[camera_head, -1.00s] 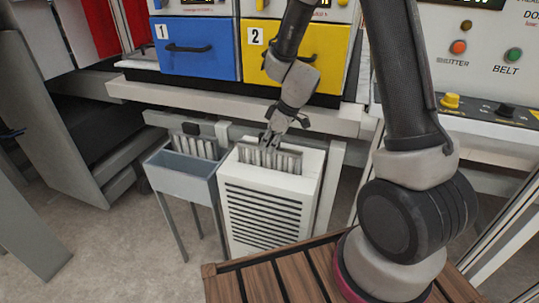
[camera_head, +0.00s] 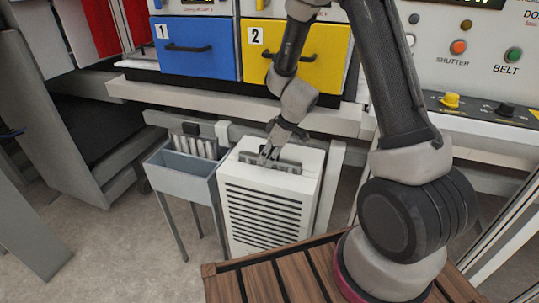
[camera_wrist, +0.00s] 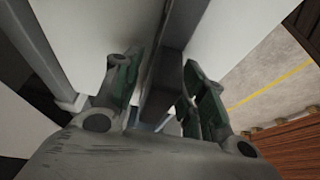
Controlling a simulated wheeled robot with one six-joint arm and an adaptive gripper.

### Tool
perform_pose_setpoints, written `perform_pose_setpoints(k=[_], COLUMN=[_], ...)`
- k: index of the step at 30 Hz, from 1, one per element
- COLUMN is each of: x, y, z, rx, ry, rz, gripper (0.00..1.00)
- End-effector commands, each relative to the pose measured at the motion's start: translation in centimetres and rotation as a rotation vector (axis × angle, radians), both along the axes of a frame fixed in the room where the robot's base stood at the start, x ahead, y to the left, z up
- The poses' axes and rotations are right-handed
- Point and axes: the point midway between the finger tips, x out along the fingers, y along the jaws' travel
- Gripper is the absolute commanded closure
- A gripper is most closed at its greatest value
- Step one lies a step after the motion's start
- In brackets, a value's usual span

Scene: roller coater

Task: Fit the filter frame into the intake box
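The filter frame (camera_head: 289,166) sits low in the slot on top of the white intake box (camera_head: 268,205). Only its grey top bar shows above the box; its pleats are hidden inside. My gripper (camera_head: 268,153) points down at the middle of that bar, touching it. In the wrist view the two fingers (camera_wrist: 160,85) stand apart on either side of a grey strip, which looks like the frame's top part. The gripper seems shut on it, though the contact itself is dim.
A grey-blue bin (camera_head: 184,176) on legs stands left of the box, with another pleated filter (camera_head: 196,145) in it. A white rail (camera_head: 235,110) and the blue (camera_head: 195,50) and yellow (camera_head: 318,58) drawers are behind. A slatted wooden deck (camera_head: 290,275) lies in front.

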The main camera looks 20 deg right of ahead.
Motion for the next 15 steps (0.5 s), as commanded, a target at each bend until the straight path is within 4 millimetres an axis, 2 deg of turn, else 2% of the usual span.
perform_pose_setpoints(k=[8, 11, 15], x=[0.0, -0.3, -0.9], y=[-0.1, -0.4, -1.4], z=[0.5, 1.8, 4.6], rx=[0.0, 0.001, 0.001], ry=[-0.002, -0.004, -0.006], rz=[0.001, 0.002, 0.002], gripper=[0.59, 0.59, 0.59])
